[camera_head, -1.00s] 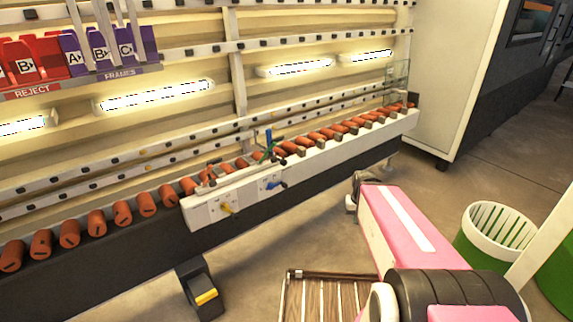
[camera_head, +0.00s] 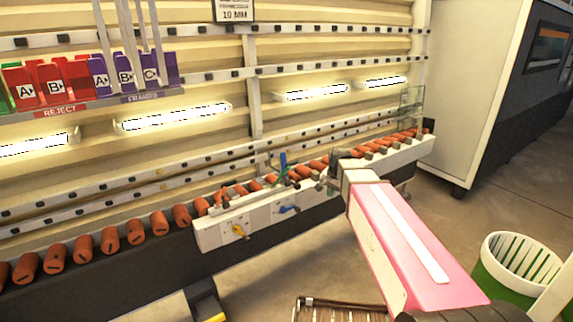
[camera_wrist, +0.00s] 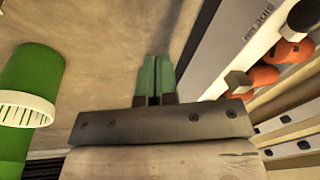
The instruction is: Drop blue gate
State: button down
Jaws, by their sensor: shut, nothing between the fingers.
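A small upright blue piece (camera_head: 283,160), which looks like the blue gate, stands on the roller rail beside a green part (camera_head: 287,178). A blue lever (camera_head: 289,209) is on the white front panel below it. My gripper (camera_wrist: 157,78) has green fingertips, held together with nothing between them. In the head view, my pink arm reaches up to the rail, right of the blue piece, and its fingertips are hard to make out. The wrist view shows the fingers over the floor beside the rail's white side; the blue piece is not seen there.
The rail (camera_head: 400,155) carries a row of orange rollers. A yellow lever (camera_head: 240,232) is on the white panel.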

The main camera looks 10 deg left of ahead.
jog(key=w+a+r+m, duration=0.2)
jog(key=w+a+r, duration=0.2)
jog(key=a+r, duration=0.3)
jog(key=w+a+r+m+t+y, duration=0.1)
jog(key=w+a+r, duration=0.3)
jog(key=a+r, duration=0.4)
jog(key=shift+w+a+r+m+y, duration=0.15)
jog(key=shift+a+m+y, duration=0.15)
jog(key=shift+a+m, duration=0.7)
jog(key=shift+a+n, duration=0.25)
jog(key=shift+n, duration=0.05)
jog(key=x, duration=1)
jog(key=shift+w, duration=0.1)
